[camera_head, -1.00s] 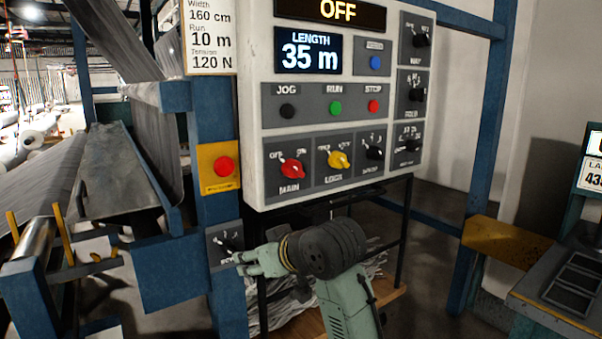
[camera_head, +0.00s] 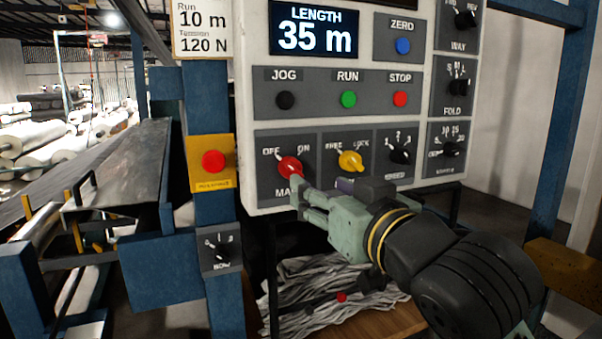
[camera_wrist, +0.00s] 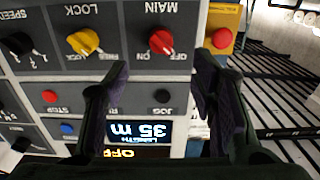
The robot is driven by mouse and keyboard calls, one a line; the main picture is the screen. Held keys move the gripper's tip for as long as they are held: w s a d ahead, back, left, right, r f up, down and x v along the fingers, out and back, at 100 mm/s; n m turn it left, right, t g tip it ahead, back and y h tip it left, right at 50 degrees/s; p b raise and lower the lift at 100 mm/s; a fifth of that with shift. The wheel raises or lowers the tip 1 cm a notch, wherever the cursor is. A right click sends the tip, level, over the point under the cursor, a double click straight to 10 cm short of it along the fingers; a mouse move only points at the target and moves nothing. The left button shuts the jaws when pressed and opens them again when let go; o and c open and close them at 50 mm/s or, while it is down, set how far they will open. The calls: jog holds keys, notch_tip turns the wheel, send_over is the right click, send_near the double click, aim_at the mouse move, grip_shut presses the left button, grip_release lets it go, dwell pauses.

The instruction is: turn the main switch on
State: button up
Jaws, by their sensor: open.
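The main switch is a red knob (camera_head: 290,168) at the lower left of the control panel (camera_head: 251,110). Its pointer is turned up and left toward OFF. In the head view, my gripper (camera_head: 303,196) is just below and in front of it, partly covering the MAIN label. In the wrist view, which shows the panel upside down, the red knob (camera_wrist: 161,40) lies beyond and between the open fingertips of my gripper (camera_wrist: 162,68). The jaws hold nothing, and no contact with the knob can be made out.
Right of the main switch is the yellow LOCK knob (camera_head: 351,161), pointing toward FREE, then the black SPEED knob (camera_head: 400,154). JOG, RUN and STOP buttons sit above. A red button on a yellow plate (camera_head: 230,175) is to the left. Pale crumpled cloth (camera_head: 310,290) lies below the panel.

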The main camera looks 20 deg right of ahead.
aim_at(296, 171)
jog(key=w+p, duration=0.1)
jog(key=w, duration=0.6)
jog(key=w+p, duration=0.1)
jog(key=w, duration=0.2)
jog(key=shift+w+a+p, duration=0.25)
jog(key=shift+w+p, duration=0.1)
jog(key=shift+c, duration=0.2)
jog(key=c, duration=1.1)
